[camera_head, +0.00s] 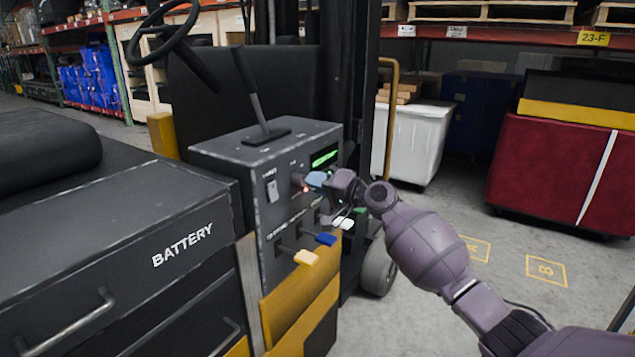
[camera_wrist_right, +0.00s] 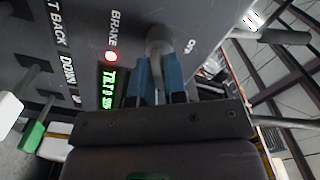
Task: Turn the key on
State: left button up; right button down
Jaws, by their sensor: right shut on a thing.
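The grey key (camera_wrist_right: 158,42) sits in the face of the dark control box (camera_head: 225,150), with the printed word ON beside it in the right wrist view. My right gripper (camera_wrist_right: 160,80) has its blue fingers shut around the key's outer part. In the head view the right gripper (camera_head: 316,179) reaches the box face from the right, and its fingers hide most of the key. The fingers also hide part of the panel behind them. My left gripper is not in view.
A red light (camera_wrist_right: 111,55) marked BRAKE is lit beside the key. A green display (camera_head: 325,157) glows above. Levers with yellow (camera_head: 306,258), blue (camera_head: 325,239) and white (camera_head: 343,223) ends stick out below. A tall lever (camera_head: 247,85) stands on top of the box.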

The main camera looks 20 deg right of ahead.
dwell(0.4)
jog(key=c, duration=1.2)
grip_release()
jog(key=shift+c, duration=0.2)
jog(key=shift+s+d, duration=0.1)
jog(key=v, duration=1)
jog(key=shift+s+d+p, duration=0.2)
jog(key=shift+s+p, duration=0.05)
jog(key=shift+p, duration=0.05)
